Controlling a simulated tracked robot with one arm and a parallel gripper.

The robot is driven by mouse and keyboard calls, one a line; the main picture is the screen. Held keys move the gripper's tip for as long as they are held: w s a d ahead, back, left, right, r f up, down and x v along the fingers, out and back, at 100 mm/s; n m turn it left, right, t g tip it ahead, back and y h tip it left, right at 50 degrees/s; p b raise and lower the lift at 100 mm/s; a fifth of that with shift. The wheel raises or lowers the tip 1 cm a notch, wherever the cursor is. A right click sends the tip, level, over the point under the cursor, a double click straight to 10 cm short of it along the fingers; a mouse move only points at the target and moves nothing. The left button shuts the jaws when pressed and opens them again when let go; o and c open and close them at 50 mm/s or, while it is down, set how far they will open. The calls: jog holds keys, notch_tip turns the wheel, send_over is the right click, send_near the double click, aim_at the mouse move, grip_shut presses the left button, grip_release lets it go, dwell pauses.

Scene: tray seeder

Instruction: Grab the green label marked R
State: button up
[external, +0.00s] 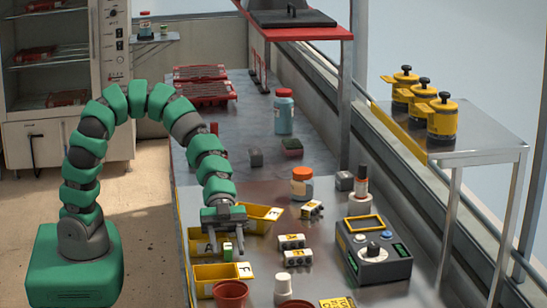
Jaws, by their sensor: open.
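A small green piece (228,252) stands at the edge of the yellow bins, just below my gripper; it may be the green label, but I cannot read any letter on it. My gripper (226,241) points down over the bins with its fingers apart. The green piece shows between or just below the fingertips; I cannot tell whether they touch it. Yellow bins with letter tags stand around it: one behind to the right (263,218), one at the left (196,242) and one in front (207,273).
A grey control box (373,262) with a yellow-framed screen stands to the right. Small grey blocks with yellow labels (291,242), an orange-capped bottle (302,184), a white-capped bottle (283,287) and a reddish pot (230,293) stand nearby. The bench is clearer farther back.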

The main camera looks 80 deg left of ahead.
jog(key=shift+d, duration=0.2)
grip_shut()
